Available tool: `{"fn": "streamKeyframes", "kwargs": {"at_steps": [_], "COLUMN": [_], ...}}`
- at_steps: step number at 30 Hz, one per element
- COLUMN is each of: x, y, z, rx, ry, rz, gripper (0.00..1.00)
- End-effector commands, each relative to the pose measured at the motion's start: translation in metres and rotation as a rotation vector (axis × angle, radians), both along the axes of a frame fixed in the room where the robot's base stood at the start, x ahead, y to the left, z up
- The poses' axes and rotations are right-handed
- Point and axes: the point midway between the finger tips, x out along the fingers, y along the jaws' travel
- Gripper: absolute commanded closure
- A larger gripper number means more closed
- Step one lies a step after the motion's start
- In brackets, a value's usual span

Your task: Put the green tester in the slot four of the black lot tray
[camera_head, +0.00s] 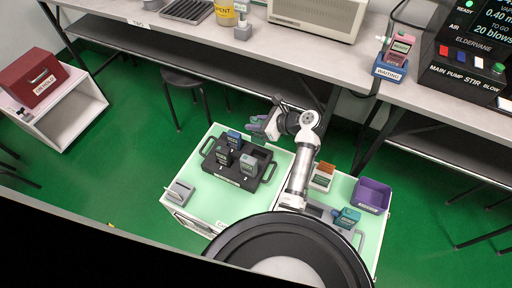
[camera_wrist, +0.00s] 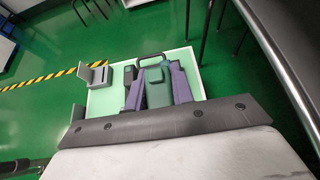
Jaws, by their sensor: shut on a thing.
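My gripper (camera_head: 264,124) is above the far edge of the left mint-topped table, beyond the black lot tray (camera_head: 228,174). In the wrist view its purple fingers (camera_wrist: 158,88) are shut on a grey-green tester (camera_wrist: 157,94), taken as the green tester. The tester is held in the air, apart from the tray. The tray holds a blue tester (camera_head: 234,138) at the back left, a dark tester (camera_head: 223,155) at the front left and a grey tester (camera_head: 248,165) at the front right. The back-right slot (camera_head: 262,153) looks empty, partly shaded. Slot numbers are too small to read surely.
A grey stand (camera_head: 179,192) is at the table's left. On the right table are a teal tester (camera_head: 347,217), an orange-topped tester (camera_head: 323,174) and a purple bin (camera_head: 374,191). A pink tester (camera_head: 400,48) stands in a blue WAITING holder (camera_head: 389,71) on the long bench.

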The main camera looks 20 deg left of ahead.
Motion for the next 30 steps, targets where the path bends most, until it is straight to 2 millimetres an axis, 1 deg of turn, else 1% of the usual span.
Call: {"fn": "streamKeyframes", "kwargs": {"at_steps": [1,3,6,9,17,21,24,30], "x": [-0.001,-0.001,0.0,0.0,0.0,0.0,0.0,0.001], "y": [0.0,0.0,0.0,-0.001,-0.001,-0.001,-0.001,0.0], "z": [-0.018,-0.036,-0.059,-0.074,-0.094,-0.116,-0.126,-0.126], "rx": [0.0,0.001,0.0,0.0,0.0,-0.001,0.0,0.0], "ry": [0.005,0.005,0.003,0.001,0.001,0.002,-0.001,-0.001], "rz": [-0.001,-0.001,-0.001,-0.003,-0.003,-0.002,-0.003,-0.003], "gripper": [1.0,1.0,1.0,1.0,1.0,1.0,1.0,1.0]}}
